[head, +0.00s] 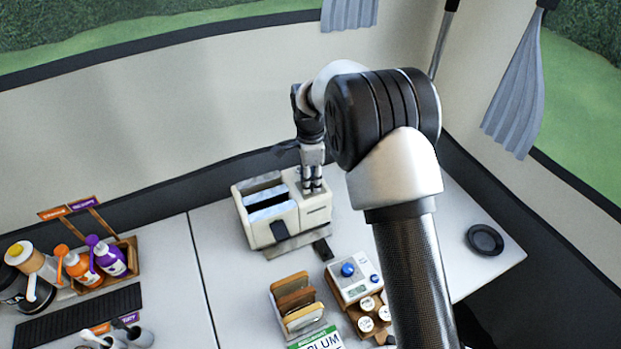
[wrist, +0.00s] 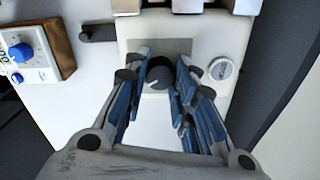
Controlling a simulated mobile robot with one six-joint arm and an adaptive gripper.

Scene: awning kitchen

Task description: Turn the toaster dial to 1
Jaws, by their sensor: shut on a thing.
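The toaster (head: 270,238) is a cream box with open slots on the left part of its top, standing on the white counter. Its black round dial (wrist: 160,74) sits on a grey plate on the toaster's top, with a pale mark on it; the number it points to is too small to read. A white round button (wrist: 222,69) is beside the dial. My gripper (wrist: 161,82) is shut on the dial, with a blue-padded finger on each side. In the head view my gripper (head: 312,185) points down onto the toaster's right end and hides the dial.
A scale-like device with a blue knob (head: 348,269) stands in front of the toaster, near a bread rack (head: 297,300). Sauce bottles in a wooden caddy (head: 118,265) are at the left. A black dish (head: 485,239) lies on the right, with clear counter around it.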

